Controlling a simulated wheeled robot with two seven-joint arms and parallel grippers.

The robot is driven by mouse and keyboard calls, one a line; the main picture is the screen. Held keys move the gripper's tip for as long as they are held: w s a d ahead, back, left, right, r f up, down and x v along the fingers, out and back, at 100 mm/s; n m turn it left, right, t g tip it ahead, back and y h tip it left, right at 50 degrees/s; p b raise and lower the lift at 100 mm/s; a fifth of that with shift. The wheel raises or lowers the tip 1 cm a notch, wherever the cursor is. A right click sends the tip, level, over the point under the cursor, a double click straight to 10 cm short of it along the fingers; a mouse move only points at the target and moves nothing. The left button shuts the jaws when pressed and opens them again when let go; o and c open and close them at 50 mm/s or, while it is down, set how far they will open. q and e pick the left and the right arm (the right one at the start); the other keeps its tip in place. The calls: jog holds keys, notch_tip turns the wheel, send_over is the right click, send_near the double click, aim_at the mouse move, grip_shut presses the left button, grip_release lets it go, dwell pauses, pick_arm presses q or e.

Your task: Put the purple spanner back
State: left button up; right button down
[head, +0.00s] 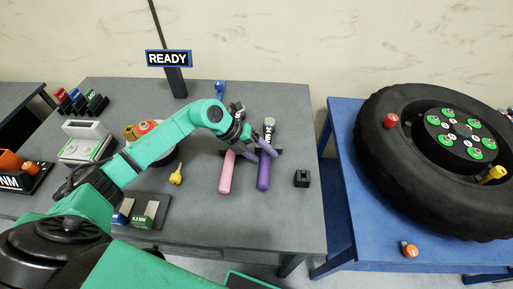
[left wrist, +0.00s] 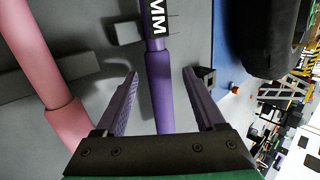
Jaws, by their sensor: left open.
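In the left wrist view, the purple spanner (left wrist: 160,85) runs between the two spread fingers of my left gripper (left wrist: 162,75), with gaps on both sides. The gripper is open and holds nothing. The pink spanner (head: 226,176) lies parallel on the left; it also shows in the left wrist view (left wrist: 68,120). My right gripper is not in view.
A small black block (head: 302,178) stands right of the purple spanner. A yellow-handled tool (head: 176,174) lies left of the pink one. A blue table (head: 345,225) with a large tyre (head: 380,150) is on the right. A READY sign (head: 168,58) stands behind.

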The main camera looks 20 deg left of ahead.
pick_arm(q)
jog(key=b+v, duration=0.2)
jog(key=v, duration=1.2)
jog(key=shift+r+b, duration=0.2)
jog(key=shift+b, duration=0.1)
jog(key=shift+a, duration=0.15)
